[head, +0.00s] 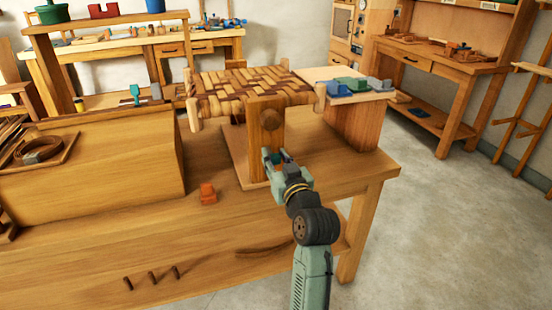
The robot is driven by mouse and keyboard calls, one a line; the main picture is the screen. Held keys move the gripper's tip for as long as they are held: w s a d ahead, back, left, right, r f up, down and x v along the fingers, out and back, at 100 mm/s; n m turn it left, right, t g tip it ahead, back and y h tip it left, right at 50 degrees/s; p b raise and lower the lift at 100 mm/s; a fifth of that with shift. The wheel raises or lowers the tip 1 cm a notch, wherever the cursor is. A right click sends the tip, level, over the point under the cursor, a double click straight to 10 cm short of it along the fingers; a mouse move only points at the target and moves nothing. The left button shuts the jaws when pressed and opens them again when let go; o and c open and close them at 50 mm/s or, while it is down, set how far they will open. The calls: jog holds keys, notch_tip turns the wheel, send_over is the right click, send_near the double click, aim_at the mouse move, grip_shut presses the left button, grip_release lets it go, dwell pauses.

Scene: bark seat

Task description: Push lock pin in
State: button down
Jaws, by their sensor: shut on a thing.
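The woven bark seat (250,86), a checker of light and dark brown strips, sits on a wooden stand on the workbench. The stand's front post (256,142) has a dark round spot (272,120) on its upper part. My gripper (272,155) is in front of the post's lower part, below that spot. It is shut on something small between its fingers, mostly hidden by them. I cannot make out a lock pin clearly, nor tell whether the fingers touch the post.
A large wooden box (95,165) fills the bench's left side. Blue, green and grey blocks (352,86) sit on a board right of the seat.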

jog(key=shift+w, duration=0.1)
dwell(0.3)
jog(key=x, duration=0.2)
jog(key=shift+w+a, duration=0.15)
jog(key=shift+w, duration=0.15)
jog(key=shift+r, duration=0.1)
jog(key=c, duration=1.2)
grip_release()
jog(key=shift+c, duration=0.2)
jog(key=v, duration=1.2)
